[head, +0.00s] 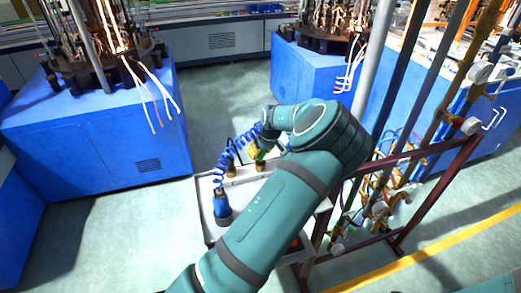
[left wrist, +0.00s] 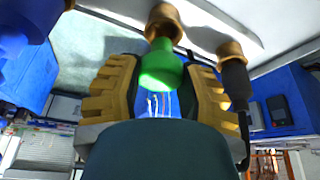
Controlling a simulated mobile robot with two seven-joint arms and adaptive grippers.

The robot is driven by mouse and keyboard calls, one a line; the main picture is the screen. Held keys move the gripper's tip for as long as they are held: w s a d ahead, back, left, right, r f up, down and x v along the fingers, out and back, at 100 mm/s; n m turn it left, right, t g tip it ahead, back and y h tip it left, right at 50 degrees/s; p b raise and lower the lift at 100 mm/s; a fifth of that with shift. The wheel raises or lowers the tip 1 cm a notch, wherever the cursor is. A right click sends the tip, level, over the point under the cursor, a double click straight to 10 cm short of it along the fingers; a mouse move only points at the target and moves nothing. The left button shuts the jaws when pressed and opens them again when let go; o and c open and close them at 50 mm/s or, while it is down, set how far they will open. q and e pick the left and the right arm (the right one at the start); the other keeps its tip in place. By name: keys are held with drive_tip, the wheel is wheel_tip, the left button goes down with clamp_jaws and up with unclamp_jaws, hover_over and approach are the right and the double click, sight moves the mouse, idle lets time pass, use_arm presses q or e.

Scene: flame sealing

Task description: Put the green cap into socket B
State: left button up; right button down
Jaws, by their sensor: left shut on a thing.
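The green cap (left wrist: 161,66) is between the yellow-padded fingers of my left gripper (left wrist: 160,82), which is shut on it. A brass fitting (left wrist: 164,22) lines up with the cap's far end in the left wrist view. I cannot tell whether the cap is in it or just against it. A second brass fitting with a dark body (left wrist: 232,72) is to the right. In the head view a bit of green cap (head: 261,156) shows above a brass fitting (head: 260,166), with another fitting (head: 231,171) to its left. No socket letters are readable. My arm hides much of this area.
The fittings stand on a white-topped table (head: 206,187). A blue connector (head: 222,208) with a coiled blue hose (head: 222,168) stands on its left side. A dark red pipe frame (head: 440,190) stands close on the right.

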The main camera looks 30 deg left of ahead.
sight(261, 160)
use_arm(q)
drive_tip(key=shift+f, duration=0.25)
idle(0.8)
idle(1.4)
drive_tip(key=shift+f+b, duration=0.55)
drive_tip(key=shift+f, duration=0.9)
idle(1.0)
drive_tip(key=o, duration=0.8)
drive_tip(key=shift+o, duration=0.2)
drive_tip(key=shift+r+p, duration=1.85)
drive_tip(key=shift+r, duration=2.7)
